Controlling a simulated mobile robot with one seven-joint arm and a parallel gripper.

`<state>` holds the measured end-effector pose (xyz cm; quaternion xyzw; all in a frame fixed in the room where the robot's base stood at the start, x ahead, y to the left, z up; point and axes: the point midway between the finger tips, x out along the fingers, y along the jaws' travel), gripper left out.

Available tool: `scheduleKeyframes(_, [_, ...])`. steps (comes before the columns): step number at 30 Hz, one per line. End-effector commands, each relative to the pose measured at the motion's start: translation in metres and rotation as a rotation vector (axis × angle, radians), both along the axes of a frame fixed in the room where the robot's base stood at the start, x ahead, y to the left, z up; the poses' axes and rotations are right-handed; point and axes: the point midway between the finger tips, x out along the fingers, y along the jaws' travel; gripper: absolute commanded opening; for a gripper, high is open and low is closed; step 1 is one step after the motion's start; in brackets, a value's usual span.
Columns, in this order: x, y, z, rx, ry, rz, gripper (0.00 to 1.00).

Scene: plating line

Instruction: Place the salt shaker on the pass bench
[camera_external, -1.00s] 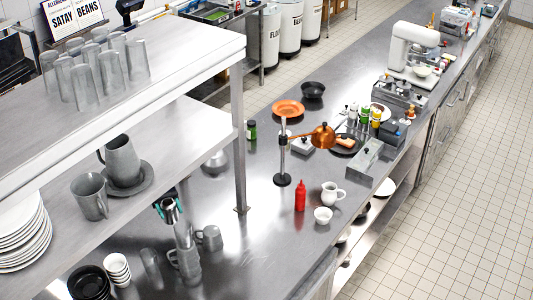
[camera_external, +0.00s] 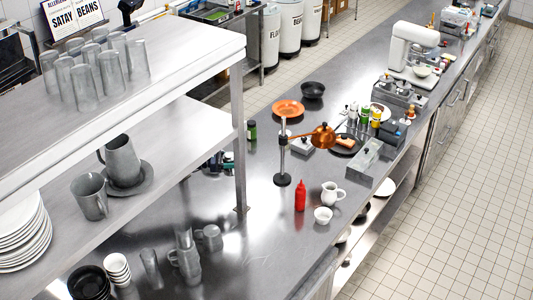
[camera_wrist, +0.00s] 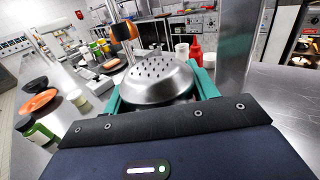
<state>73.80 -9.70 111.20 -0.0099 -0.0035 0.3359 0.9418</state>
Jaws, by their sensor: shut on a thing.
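The salt shaker, a metal piece with a domed, perforated top (camera_wrist: 158,72), sits between the teal fingers of my gripper (camera_wrist: 160,90) in the wrist view. My gripper is shut on it. The lower part of the shaker is hidden by my gripper. In the camera_external view my gripper (camera_external: 221,160) shows small, low over the steel bench (camera_external: 263,215) behind the shelf post; the shaker cannot be made out there. I cannot tell whether the shaker touches the bench.
A steel shelf post (camera_external: 239,150) stands close right of my gripper. Mugs (camera_external: 208,237) stand nearer the front. Bench between them is partly clear.

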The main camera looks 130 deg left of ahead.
Motion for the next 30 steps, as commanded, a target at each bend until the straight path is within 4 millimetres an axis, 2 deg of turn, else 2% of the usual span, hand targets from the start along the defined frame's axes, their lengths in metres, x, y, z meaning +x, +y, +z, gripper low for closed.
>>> scheduleKeyframes(1, [0.002,0.015,0.002,-0.001,-0.001,0.029,0.31])
scheduleKeyframes(14, [0.015,0.141,0.021,-0.002,-0.001,0.237,0.31])
scheduleKeyframes(20, [0.011,0.203,0.032,-0.001,-0.002,0.333,0.31])
scheduleKeyframes(30, [-0.01,0.306,0.051,-0.001,-0.002,0.49,0.31])
